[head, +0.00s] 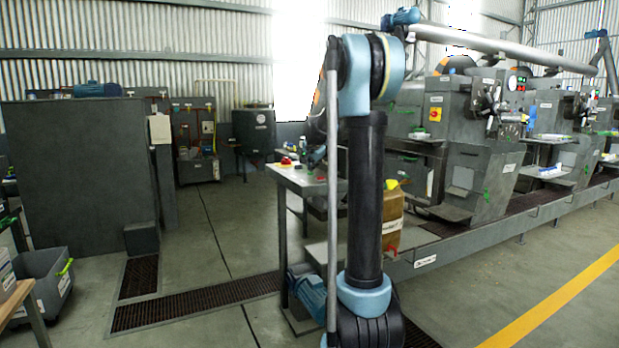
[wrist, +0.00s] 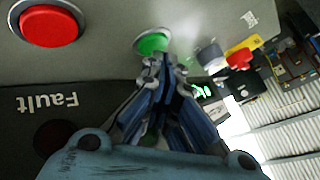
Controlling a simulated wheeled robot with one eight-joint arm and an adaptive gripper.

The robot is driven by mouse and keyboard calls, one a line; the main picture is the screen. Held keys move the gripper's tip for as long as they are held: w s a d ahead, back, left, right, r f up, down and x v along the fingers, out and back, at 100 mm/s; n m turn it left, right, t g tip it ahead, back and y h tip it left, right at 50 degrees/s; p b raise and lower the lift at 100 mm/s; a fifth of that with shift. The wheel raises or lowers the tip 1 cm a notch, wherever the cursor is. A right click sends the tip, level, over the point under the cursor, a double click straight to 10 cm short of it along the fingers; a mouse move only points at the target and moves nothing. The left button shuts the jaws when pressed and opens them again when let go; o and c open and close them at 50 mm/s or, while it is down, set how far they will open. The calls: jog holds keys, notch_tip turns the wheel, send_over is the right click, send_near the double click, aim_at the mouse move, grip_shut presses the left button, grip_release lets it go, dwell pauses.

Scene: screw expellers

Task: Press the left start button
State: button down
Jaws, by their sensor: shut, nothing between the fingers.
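In the wrist view a round green button (wrist: 152,42) in a metal ring sits on a grey panel. My gripper (wrist: 160,62) is shut and empty, its fingertips right at the near edge of the green button. I cannot tell whether they touch it. A large red button (wrist: 50,27) is to the left on the same panel.
In the wrist view a grey knob (wrist: 210,56) and a red knob (wrist: 240,59) on yellow sit right of the fingers. An upside-down "Fault" label (wrist: 47,103) is above a dark red lamp (wrist: 55,137). In the head view machines (head: 480,165) line the right; a grey cabinet (head: 80,180) stands left.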

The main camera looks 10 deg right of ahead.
jog(key=shift+f, duration=0.45)
dwell(0.7)
jog(key=shift+r, duration=0.85)
jog(key=shift+r, duration=0.1)
jog(key=shift+r, duration=2.4)
